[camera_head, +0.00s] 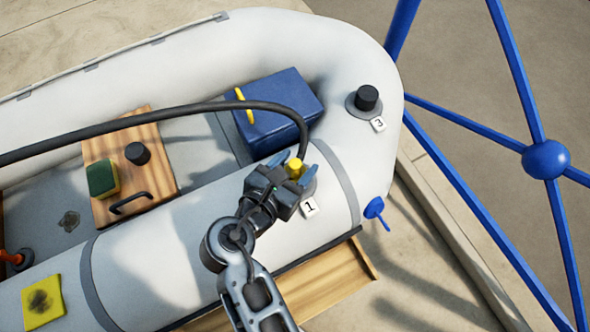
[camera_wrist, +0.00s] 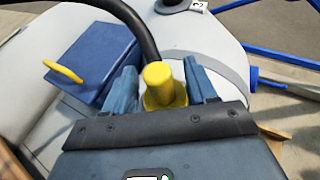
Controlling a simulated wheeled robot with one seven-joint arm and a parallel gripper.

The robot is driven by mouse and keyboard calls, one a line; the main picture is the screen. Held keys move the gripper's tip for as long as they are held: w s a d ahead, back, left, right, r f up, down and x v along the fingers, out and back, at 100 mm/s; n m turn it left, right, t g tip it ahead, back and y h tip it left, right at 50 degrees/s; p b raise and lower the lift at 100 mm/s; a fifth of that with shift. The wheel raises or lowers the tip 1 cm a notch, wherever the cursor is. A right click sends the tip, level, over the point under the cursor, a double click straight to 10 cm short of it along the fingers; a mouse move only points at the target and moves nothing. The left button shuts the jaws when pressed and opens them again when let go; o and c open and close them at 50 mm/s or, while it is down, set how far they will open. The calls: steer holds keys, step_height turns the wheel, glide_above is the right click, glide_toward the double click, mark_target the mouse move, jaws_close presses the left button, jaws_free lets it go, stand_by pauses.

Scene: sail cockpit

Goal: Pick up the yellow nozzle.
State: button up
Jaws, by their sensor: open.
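The yellow nozzle (camera_head: 294,168) stands on the grey tube of the inflatable boat beside the label "1", at the end of a black hose (camera_head: 210,108). In the wrist view the nozzle (camera_wrist: 160,84) stands upright between the two blue fingers of my gripper (camera_wrist: 162,90), with a gap visible on its right side. In the head view my gripper (camera_head: 290,175) is open around the nozzle.
A blue box (camera_head: 270,112) with a yellow handle lies just behind. A wooden board (camera_head: 160,175) holds a black knob and a sponge (camera_head: 102,179). A black-capped valve (camera_head: 366,98) is labelled "3". A blue frame (camera_head: 545,159) stands at right.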

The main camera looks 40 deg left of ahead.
steer(key=shift+c, duration=0.4)
jaws_close()
steer(key=shift+r, duration=0.1)
